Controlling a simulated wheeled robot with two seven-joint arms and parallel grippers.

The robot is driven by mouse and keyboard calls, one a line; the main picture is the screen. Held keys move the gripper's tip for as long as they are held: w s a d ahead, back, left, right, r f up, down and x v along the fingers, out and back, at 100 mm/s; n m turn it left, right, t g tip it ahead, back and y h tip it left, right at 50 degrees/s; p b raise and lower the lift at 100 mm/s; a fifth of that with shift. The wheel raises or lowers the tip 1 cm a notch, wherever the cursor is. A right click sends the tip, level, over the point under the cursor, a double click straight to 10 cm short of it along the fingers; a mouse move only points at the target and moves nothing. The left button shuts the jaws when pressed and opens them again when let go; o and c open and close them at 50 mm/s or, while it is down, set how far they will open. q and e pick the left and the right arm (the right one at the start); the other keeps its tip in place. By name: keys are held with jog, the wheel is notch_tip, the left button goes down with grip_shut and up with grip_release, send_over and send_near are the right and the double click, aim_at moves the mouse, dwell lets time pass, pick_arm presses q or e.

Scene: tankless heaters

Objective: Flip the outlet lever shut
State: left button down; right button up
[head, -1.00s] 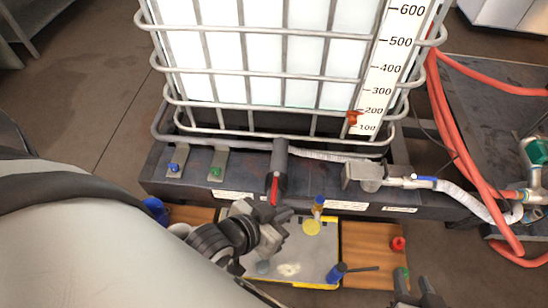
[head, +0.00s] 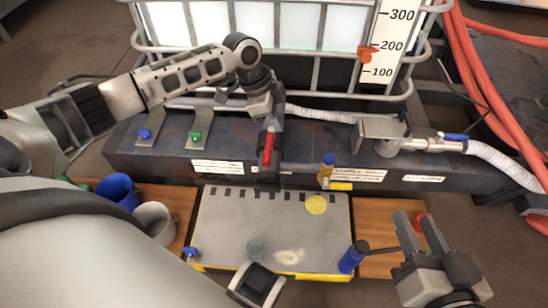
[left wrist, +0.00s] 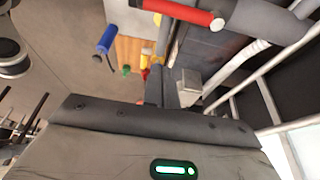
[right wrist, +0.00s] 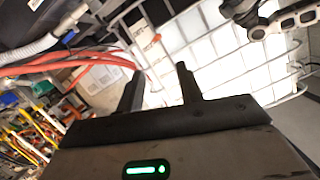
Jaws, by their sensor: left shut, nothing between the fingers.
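The outlet lever is a red handle (head: 267,149) on the dark outlet valve (head: 271,172) at the front of the white caged tank. In the left wrist view the red lever (left wrist: 185,12) lies along the top, beyond my fingertips, and looks apart from them. My left gripper (head: 263,100) is just behind and above the lever in the head view, partly hidden by its own wrist. Its fingers (left wrist: 164,72) are together and empty. My right gripper (head: 418,229) is open and empty at the lower right, away from the lever; its spread fingers (right wrist: 160,78) show in the right wrist view.
A blue-handled fitting (head: 410,143) and white hose are at right. Blue (head: 117,190) and white buckets stand at left. Orange hoses (head: 495,110) run along the right.

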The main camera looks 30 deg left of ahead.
aim_at(269, 149)
pick_arm(q)
jog(key=shift+r, duration=0.1)
pick_arm(e)
jog(key=shift+r, duration=0.1)
